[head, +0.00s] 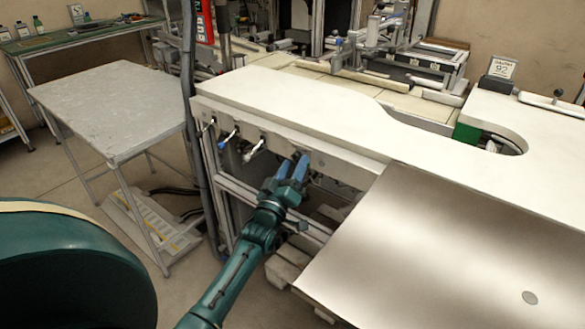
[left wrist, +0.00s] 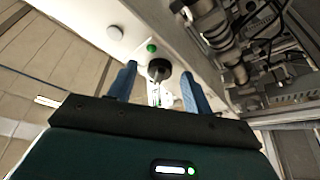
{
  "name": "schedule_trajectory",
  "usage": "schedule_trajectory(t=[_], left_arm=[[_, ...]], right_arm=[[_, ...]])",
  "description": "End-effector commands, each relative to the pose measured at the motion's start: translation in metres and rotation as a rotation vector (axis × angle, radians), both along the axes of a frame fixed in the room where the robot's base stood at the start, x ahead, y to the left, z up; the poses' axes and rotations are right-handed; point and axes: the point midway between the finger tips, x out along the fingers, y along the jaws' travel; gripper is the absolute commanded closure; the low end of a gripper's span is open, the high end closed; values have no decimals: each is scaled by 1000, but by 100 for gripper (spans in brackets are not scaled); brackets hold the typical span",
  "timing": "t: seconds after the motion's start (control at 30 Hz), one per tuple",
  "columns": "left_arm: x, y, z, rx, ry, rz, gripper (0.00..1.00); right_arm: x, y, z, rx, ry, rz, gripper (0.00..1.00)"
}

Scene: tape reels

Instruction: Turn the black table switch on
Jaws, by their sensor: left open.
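The black table switch (left wrist: 159,70) shows in the left wrist view as a round black base with a pale metallic lever pointing toward the camera. It sits on the white front panel of the table (head: 300,105). My left gripper (head: 293,160) is open with its blue fingers at this panel. In the left wrist view my left gripper (left wrist: 158,78) has one finger on each side of the switch, with gaps visible. In the head view the fingers hide the switch. I cannot tell whether it is on or off. My right gripper is not in view.
Other small levers line the panel to the left, including a blue one (head: 228,137) and a white one (head: 254,150). A green button (left wrist: 151,47) is close to the switch. A metal sheet (head: 440,250) slopes at the right. A grey side table (head: 110,100) stands left.

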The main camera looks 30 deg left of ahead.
Motion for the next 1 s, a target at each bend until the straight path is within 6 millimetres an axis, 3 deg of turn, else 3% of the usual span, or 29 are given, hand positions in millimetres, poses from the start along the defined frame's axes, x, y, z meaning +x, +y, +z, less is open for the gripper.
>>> schedule_trajectory(t=[0.13, 0.67, 1.0], left_arm=[[0, 0, 0, 0, 0, 0, 51], [-1, 0, 0, 1, -1, 1, 94], [0, 1, -1, 58, -5, -1, 94]], right_arm=[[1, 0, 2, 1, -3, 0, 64], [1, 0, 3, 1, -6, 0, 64], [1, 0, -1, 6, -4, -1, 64]])
